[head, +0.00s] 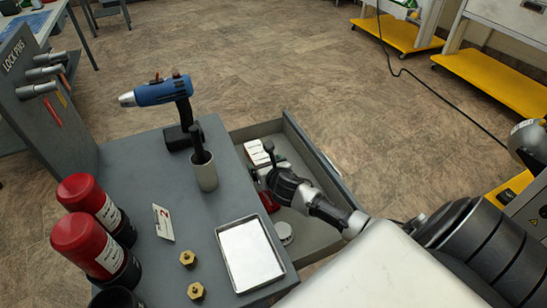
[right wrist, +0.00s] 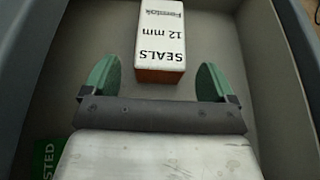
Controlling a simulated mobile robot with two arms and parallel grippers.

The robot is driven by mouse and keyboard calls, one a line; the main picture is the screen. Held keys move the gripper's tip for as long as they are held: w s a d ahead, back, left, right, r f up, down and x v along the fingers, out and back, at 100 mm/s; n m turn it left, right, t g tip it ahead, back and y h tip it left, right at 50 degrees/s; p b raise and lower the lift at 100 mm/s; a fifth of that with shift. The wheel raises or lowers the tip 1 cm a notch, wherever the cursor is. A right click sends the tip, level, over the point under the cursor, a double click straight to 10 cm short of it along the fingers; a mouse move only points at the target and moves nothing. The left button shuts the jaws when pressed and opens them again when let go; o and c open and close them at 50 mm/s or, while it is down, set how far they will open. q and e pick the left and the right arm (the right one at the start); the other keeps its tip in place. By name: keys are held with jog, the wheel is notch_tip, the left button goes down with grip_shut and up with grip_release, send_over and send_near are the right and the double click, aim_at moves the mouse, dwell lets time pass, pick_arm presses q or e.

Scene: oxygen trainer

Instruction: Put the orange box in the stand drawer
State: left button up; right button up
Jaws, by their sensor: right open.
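The orange box (right wrist: 160,42), with a white top label reading "SEALS 12 mm", lies inside the open stand drawer (right wrist: 262,60). In the head view the box (head: 256,150) shows its white top near the far end of the drawer (head: 325,180). My right gripper (right wrist: 158,82) is down in the drawer, open, with its green fingertips spread on either side of the box's near end and apart from it. Nothing is between the fingers at their base. In the head view my right gripper (head: 265,168) partly hides the drawer's contents. My left gripper is not in view.
A red item (head: 269,202) and a round white item (head: 285,232) lie in the drawer. On the stand top are a metal tray (head: 250,254), a grey cup (head: 205,173), a blue power tool (head: 160,93), red-topped bottles (head: 85,240) and brass fittings (head: 188,258).

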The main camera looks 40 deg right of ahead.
jog(key=v, duration=0.8)
jog(key=shift+s+a+p, duration=0.1)
jog(key=shift+s+p, duration=0.15)
jog(key=shift+p, duration=0.15)
